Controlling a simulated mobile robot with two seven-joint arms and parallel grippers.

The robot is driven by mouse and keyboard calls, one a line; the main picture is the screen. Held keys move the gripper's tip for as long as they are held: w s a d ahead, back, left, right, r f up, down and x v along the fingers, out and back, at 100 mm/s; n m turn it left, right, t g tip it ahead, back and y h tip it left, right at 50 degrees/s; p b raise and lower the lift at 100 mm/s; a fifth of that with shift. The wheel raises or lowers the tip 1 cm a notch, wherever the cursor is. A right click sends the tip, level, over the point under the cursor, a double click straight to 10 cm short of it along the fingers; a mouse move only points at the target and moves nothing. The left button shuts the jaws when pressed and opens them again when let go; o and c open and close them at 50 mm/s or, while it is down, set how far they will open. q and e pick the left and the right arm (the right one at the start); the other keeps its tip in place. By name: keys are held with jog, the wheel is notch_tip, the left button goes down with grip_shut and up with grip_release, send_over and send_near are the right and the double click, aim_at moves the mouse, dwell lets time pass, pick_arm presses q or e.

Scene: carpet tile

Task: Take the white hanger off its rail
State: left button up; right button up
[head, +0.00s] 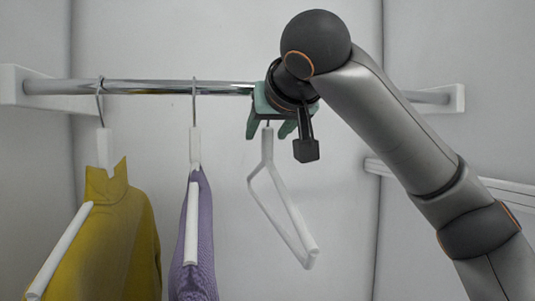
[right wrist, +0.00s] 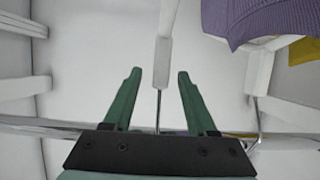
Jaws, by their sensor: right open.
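The bare white hanger (head: 292,212) hangs at the right of the garments on the chrome rail (head: 150,87). My right gripper (head: 269,127) is at the rail, at the top of this hanger. In the right wrist view the green fingers (right wrist: 158,76) are open. The thin metal hook of the hanger (right wrist: 164,52) runs between them, with a gap on both sides. The hanger's white neck lies just past the fingertips. The hook's top on the rail is hidden behind my gripper in the head view. My left gripper is in neither view.
A yellow garment (head: 115,245) and a purple garment (head: 203,240) hang on other white hangers to the left. White brackets hold the rail's ends, the left one (head: 12,85) nearer the garments. A white ledge (head: 505,190) runs along the right wall. Space below the bare hanger is clear.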

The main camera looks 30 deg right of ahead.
jog(key=shift+w+f, duration=0.15)
jog(key=shift+w, duration=0.2)
jog(key=shift+c, duration=0.2)
grip_shut()
dwell(1.0)
